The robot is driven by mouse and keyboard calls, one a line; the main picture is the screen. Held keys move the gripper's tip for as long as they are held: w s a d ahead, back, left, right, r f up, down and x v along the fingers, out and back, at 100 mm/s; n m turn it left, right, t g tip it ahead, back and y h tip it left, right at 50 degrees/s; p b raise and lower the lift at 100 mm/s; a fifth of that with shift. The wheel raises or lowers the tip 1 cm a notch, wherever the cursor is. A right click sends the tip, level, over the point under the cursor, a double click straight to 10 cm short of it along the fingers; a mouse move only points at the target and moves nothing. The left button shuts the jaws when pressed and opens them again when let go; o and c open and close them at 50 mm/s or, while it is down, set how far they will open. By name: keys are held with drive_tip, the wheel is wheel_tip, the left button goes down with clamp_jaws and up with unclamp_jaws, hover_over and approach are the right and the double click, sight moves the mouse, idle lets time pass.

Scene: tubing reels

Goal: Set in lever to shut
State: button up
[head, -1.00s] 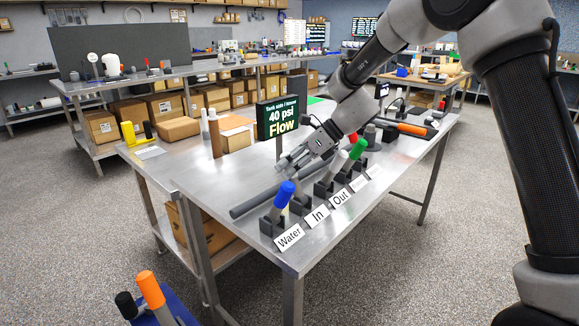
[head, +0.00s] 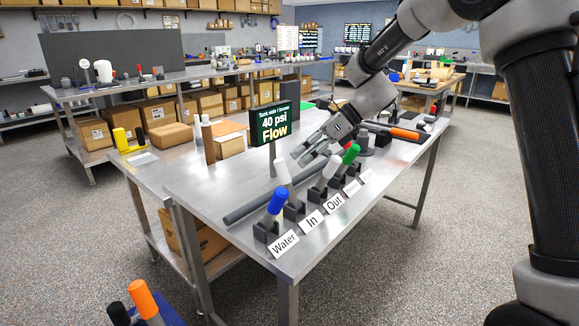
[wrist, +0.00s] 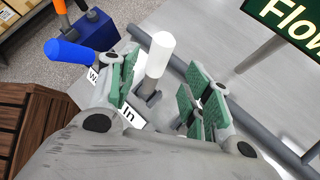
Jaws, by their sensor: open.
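The In lever (head: 283,170) has a white handle and leans up from a dark bracket behind the "In" label (head: 311,221). In the wrist view its white handle (wrist: 158,55) stands in the gap between the green-padded fingers. My gripper (head: 305,157) is open and empty, just behind and to the right of the handle in the head view; touching or apart is unclear. In the wrist view my gripper (wrist: 163,92) has its fingers spread on either side of the lever. The lever's lower part is partly hidden there.
The blue Water lever (head: 277,201) is close on the left; the white Out lever (head: 329,169) and green lever (head: 350,153) are on the right. A "40 psi Flow" sign (head: 274,122) and a grey pipe (head: 249,205) are near.

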drive_tip(key=v, duration=0.3)
drive_tip(key=shift+d+r, duration=0.3)
drive_tip(key=s+d+r+n+t+h, duration=0.1)
drive_tip(key=s+d+r+n+h, duration=0.15)
drive_tip(key=s+d+n, duration=0.4)
drive_tip(key=s+d+r+n+t+h, duration=0.1)
drive_tip(key=s+d+r+n+h, duration=0.15)
drive_tip(key=s+d, duration=0.65)
drive_tip(key=s+d+f+n+t+h, duration=0.1)
drive_tip(key=s+d+n+t+h, duration=0.2)
drive_tip(key=s+d+n, duration=0.8)
drive_tip(key=s+d+h, duration=0.1)
drive_tip(key=s+d, duration=0.2)
drive_tip(key=d, duration=0.3)
drive_tip(key=shift+s+d+f+n+h, duration=0.2)
drive_tip(key=shift+s+n+h, duration=0.05)
drive_tip(key=shift+n+h, duration=0.05)
